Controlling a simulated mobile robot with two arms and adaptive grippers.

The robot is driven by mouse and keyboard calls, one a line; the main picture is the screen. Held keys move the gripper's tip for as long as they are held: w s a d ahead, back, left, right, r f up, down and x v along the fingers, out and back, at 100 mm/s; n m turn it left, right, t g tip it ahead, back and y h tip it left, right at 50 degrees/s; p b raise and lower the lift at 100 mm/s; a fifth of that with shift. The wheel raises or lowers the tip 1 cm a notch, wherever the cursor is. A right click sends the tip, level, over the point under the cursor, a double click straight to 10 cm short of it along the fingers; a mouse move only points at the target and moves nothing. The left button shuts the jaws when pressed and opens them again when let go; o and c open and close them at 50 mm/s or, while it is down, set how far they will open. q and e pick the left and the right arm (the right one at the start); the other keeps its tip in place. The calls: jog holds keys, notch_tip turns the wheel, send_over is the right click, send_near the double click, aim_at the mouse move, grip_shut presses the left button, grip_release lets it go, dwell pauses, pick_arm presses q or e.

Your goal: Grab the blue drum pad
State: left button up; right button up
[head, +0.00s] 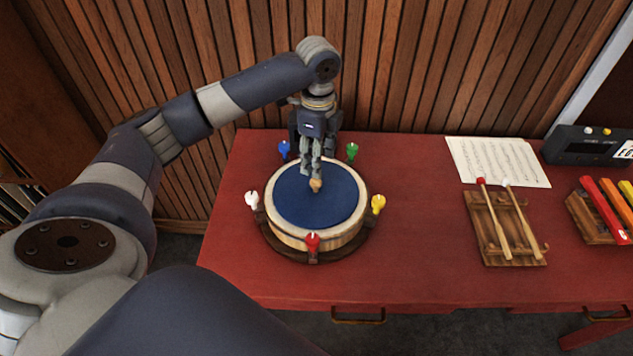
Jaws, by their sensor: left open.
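The blue drum pad (300,207) is the round blue top of a wooden drum (287,238) on the red table. Coloured clamps stand around the drum: a blue one (284,149), a green one (352,151), a yellow one (378,204), a red one (312,243) and a white one (252,200). My left gripper (315,182) is open and points down over the back part of the pad. Whether its fingertips touch the pad, I cannot tell. My right gripper is not in view.
On the red table (420,270), a wooden rack (488,247) with two mallets (497,220), a music sheet (500,160), a dark electronic device (575,146) and coloured bars (609,205) stand to the right. A slatted wood wall (420,60) rises behind. The table between drum and rack is clear.

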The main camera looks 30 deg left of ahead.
aim_at(316, 181)
pick_arm(q)
jog(key=f, duration=0.2)
jog(key=s+f, duration=0.1)
jog(key=shift+d+f, duration=0.1)
jog(key=shift+d, duration=0.15)
jog(key=shift+w+f+p, duration=0.1)
jog(key=shift+f+p, duration=0.2)
jog(key=f, duration=0.1)
jog(key=f+p, duration=0.1)
jog(key=f, duration=0.2)
jog(key=shift+w+a+f, duration=0.15)
jog(key=shift+a+f, duration=0.05)
jog(key=shift+a, duration=0.2)
jog(key=shift+f+p, duration=0.3)
jog(key=shift+f, duration=0.15)
jog(key=shift+c, duration=0.2)
jog(key=c, duration=0.9)
grip_shut()
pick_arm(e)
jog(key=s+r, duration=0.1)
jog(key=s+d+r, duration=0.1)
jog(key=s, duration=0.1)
